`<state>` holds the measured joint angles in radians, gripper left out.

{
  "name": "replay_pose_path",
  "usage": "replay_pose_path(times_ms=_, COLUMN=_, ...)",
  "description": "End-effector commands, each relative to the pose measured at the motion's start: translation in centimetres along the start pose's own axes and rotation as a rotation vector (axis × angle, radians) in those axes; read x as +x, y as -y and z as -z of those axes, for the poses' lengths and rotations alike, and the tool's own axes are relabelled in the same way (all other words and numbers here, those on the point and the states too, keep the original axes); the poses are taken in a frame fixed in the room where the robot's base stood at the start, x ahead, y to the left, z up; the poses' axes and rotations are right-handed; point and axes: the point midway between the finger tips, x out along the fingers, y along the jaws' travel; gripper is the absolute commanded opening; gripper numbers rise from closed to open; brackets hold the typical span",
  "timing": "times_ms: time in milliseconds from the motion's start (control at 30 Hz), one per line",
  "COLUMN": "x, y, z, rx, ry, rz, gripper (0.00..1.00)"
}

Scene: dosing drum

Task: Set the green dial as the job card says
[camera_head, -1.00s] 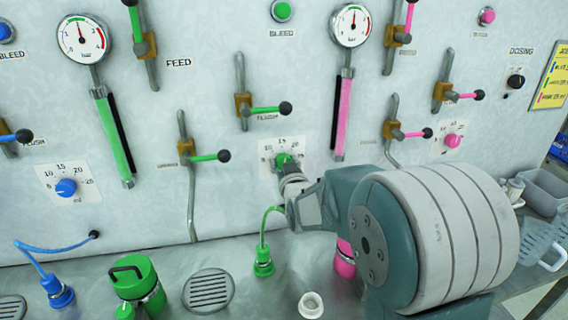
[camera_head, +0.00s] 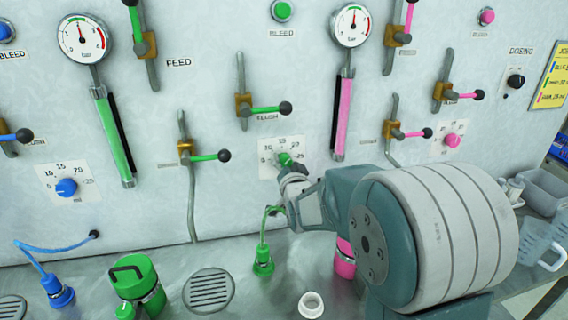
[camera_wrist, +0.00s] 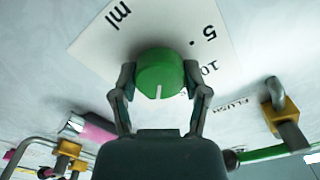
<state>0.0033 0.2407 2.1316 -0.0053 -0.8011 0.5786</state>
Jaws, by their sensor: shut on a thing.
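The green dial (camera_wrist: 160,76) sits on a white scale plate (camera_wrist: 97,47) in the wrist view. My gripper (camera_wrist: 159,82) has one finger on each side of the dial and is shut on it. The dial's white mark points down in that view, toward my palm. The plate's 5, 10 and "ml" show there; the rest of the scale is partly hidden. In the head view the green dial (camera_head: 284,158) shows just beyond my gripper, on its plate (camera_head: 296,143). The yellow job card (camera_head: 552,78) is at the right edge, its text too small to read surely.
A green-handled flush valve (camera_head: 265,110) is above the dial, another green-handled lever (camera_head: 208,157) to its left. A green hose fitting (camera_head: 263,262) stands below my wrist. A blue dial (camera_head: 66,187) and a pink dial (camera_head: 452,140) lie farther off.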

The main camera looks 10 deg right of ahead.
Motion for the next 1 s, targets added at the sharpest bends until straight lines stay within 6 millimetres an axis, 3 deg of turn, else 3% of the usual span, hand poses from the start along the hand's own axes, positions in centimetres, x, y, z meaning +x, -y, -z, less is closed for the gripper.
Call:
replay_pose_path(times_ms=633, x=0.06, y=0.0, z=0.1, rx=0.054, ry=-0.003, rz=0.001, gripper=0.12)
replay_pose_path(times_ms=667, x=0.06, y=0.0, z=0.1, rx=0.054, ry=-0.003, rz=0.001, gripper=0.72)
replay_pose_path(times_ms=700, x=0.05, y=0.0, z=0.09, rx=0.054, ry=-0.002, rz=0.0, gripper=0.9)
replay_pose_path(times_ms=1000, x=0.02, y=-0.02, z=0.04, rx=0.053, ry=-0.001, rz=0.0, gripper=0.93)
